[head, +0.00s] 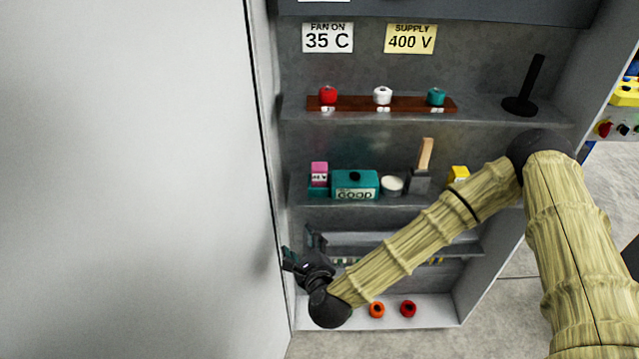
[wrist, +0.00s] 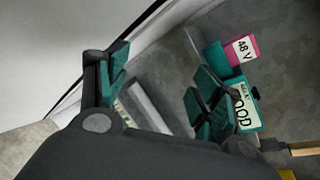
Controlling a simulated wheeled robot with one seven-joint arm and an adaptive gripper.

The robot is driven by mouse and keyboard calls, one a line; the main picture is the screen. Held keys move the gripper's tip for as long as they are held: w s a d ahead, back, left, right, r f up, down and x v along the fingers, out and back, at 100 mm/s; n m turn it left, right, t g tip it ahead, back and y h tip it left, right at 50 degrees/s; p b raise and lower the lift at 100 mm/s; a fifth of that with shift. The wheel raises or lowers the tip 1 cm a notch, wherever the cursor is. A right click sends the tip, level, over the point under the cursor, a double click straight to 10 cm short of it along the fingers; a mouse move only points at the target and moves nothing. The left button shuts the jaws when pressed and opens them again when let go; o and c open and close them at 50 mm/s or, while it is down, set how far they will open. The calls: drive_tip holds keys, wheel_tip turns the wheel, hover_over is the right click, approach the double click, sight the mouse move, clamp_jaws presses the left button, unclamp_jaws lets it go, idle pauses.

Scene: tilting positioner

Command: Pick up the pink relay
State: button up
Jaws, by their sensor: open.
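The pink relay (head: 319,169) stands upright at the left end of the middle shelf, with a teal part under it. In the wrist view the pink relay (wrist: 241,49) shows at the upper right with a white "48 V" label, beyond the right finger and apart from it. My gripper (head: 300,248) is below and left of the relay in the head view, close to the cabinet's left side. In the wrist view my gripper (wrist: 158,82) is open, its teal-padded fingers spread with nothing held between them.
A teal box (head: 355,184) with a white label stands just right of the relay. A white bowl-like item (head: 392,185) and a wooden-handled tool (head: 425,156) stand further right. A large pale panel (head: 130,180) borders the cabinet's left side. My arm crosses the lower shelves.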

sight(319, 174)
drive_tip(key=w+d+r+m+t+h, duration=0.1)
drive_tip(key=w+r+m, duration=0.2)
drive_tip(key=w, duration=0.1)
drive_tip(key=w+d+r+m+t+h, duration=0.1)
drive_tip(key=w+d+r+m+h, duration=0.1)
drive_tip(key=w+r+m, duration=0.2)
drive_tip(key=w+d+r+m+t+h, duration=0.1)
drive_tip(key=w+d+r+m+t, duration=0.1)
drive_tip(key=w, duration=0.3)
drive_tip(key=shift+r+m+h, duration=0.3)
drive_tip(key=shift+r+m, duration=0.55)
drive_tip(key=shift+m, duration=0.05)
drive_tip(key=shift+w+a+f+p, duration=0.15)
drive_tip(key=shift+w+p, duration=0.3)
drive_tip(key=shift+w, duration=0.6)
drive_tip(key=shift+w+f+p, duration=0.2)
drive_tip(key=shift+w+p, duration=0.25)
drive_tip(key=shift+w, duration=0.6)
drive_tip(key=shift+w+a+f+p, duration=0.15)
drive_tip(key=shift+w+p, duration=0.3)
drive_tip(key=shift+w, duration=0.6)
drive_tip(key=c, duration=1.3)
